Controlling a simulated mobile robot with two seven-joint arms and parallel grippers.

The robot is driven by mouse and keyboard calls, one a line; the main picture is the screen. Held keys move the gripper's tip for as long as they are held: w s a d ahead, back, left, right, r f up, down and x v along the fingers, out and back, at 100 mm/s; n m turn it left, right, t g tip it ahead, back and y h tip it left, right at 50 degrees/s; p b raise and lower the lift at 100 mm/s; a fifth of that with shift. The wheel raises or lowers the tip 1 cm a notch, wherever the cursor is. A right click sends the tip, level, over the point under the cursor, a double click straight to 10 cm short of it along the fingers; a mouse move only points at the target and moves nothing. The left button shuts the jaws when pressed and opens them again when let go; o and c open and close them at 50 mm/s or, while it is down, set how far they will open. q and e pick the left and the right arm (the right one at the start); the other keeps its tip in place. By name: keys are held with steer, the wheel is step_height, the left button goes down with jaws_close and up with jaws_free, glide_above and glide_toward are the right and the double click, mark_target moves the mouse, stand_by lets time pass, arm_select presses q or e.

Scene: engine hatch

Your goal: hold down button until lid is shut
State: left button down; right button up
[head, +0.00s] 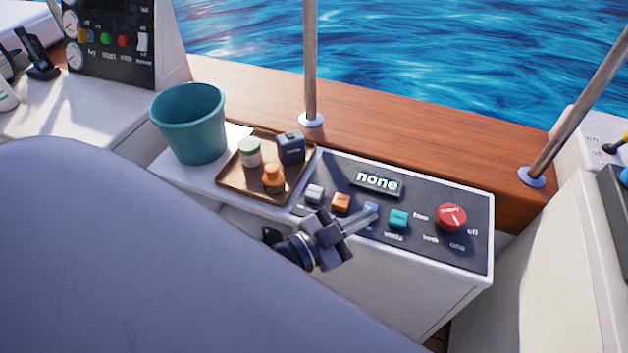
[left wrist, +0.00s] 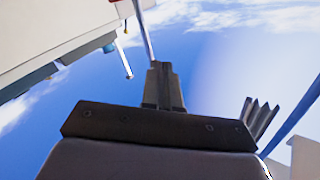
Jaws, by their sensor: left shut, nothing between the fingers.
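A dark control panel (head: 335,228) on a white console carries a row of buttons: a light grey one (head: 314,193), an orange one (head: 341,203), a blue one (head: 371,208) and a teal one (head: 399,219). A display (head: 377,181) above them reads "none". A red knob (head: 452,217) is at the right end. My left gripper (head: 373,213) is shut and empty, its fingertips at the blue button; I cannot tell whether they press it. In the left wrist view the gripper (left wrist: 163,85) shows against sky. I cannot make out a lid. My right gripper is not in view.
A brown tray (head: 236,187) with a white jar (head: 250,152), an orange bottle (head: 273,178) and a dark canister (head: 291,147) sits left of the panel. A teal bucket (head: 190,125) stands beyond it. Metal posts (head: 310,65) rise from the wooden ledge (head: 420,150) behind.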

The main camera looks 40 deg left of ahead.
arm_select(q)
steer(key=d+r+m+g+h, duration=0.5)
steer(key=m+g, duration=0.2)
steer(key=m, duration=0.4)
steer(key=d+r+m+g+h, duration=0.5)
steer(key=m+g, duration=0.3)
steer(key=m, duration=0.4)
steer(key=w+a+f+m+g+y, duration=0.1)
steer(key=a+f+m+g+y, duration=0.3)
steer(key=a+y, duration=0.35)
steer(key=w+a+r+n+t+y, duration=0.1)
steer(key=w+a+y, duration=0.1)
steer(key=a+y, duration=0.3)
steer(key=w+a+r+n+t+y, duration=0.1)
steer(key=w+a+y, duration=0.2)
steer(key=a, duration=0.9)
steer(key=shift+w+a+r+n+y+b, duration=0.2)
steer(key=shift+r+n+y+b, duration=0.2)
steer(key=shift+y, duration=0.45)
steer(key=shift+f, duration=0.1)
